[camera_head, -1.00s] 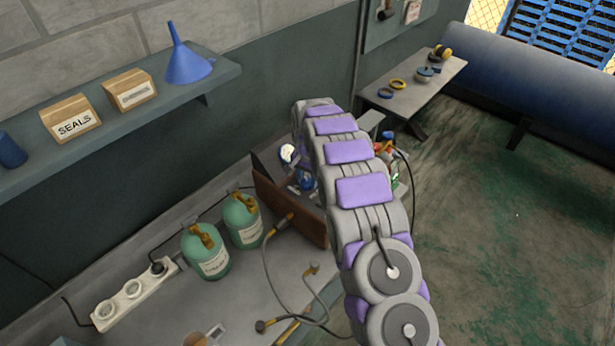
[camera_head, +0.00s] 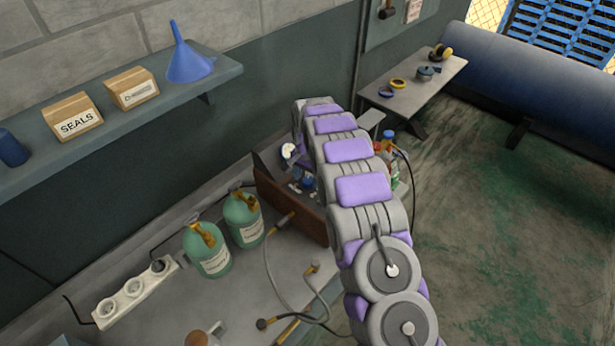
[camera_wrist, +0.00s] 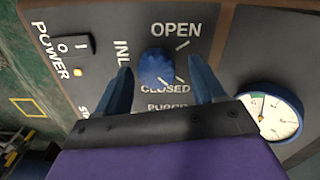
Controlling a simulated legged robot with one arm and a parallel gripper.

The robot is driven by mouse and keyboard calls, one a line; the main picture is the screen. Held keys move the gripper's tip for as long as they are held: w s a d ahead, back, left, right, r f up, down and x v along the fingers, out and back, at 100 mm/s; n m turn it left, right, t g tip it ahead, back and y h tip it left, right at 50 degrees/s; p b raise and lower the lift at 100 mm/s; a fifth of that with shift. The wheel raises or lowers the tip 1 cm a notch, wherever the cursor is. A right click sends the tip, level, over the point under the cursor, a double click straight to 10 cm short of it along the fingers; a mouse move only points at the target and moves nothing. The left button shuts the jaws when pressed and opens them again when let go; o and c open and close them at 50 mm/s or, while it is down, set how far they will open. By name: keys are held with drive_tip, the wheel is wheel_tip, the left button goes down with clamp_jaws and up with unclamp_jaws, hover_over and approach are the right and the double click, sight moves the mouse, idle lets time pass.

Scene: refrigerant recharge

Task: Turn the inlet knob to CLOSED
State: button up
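The blue inlet knob (camera_wrist: 157,67) sits on a grey panel (camera_wrist: 215,45) in the wrist view, between the printed words OPEN and CLOSED. A partly covered label starting "INL" is to its left. Which way the knob points is unclear. My gripper (camera_wrist: 160,72) has its two blue fingers apart, one on each side of the knob, with visible gaps to it.
The panel also has a power switch (camera_wrist: 72,46) and a round gauge (camera_wrist: 268,112). In the head view, green refrigerant tanks (camera_head: 207,250), hoses (camera_head: 270,270) and a power strip (camera_head: 134,294) lie on the bench to the left of my arm. Bottles (camera_head: 390,160) stand behind it.

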sight(307, 179)
drive_tip(key=shift+d+r, duration=0.1)
drive_tip(key=shift+r, duration=0.2)
wheel_tip(307, 179, up, 17)
drive_tip(key=shift+f+p, duration=0.2)
drive_tip(key=shift+p, duration=0.2)
idle(0.4)
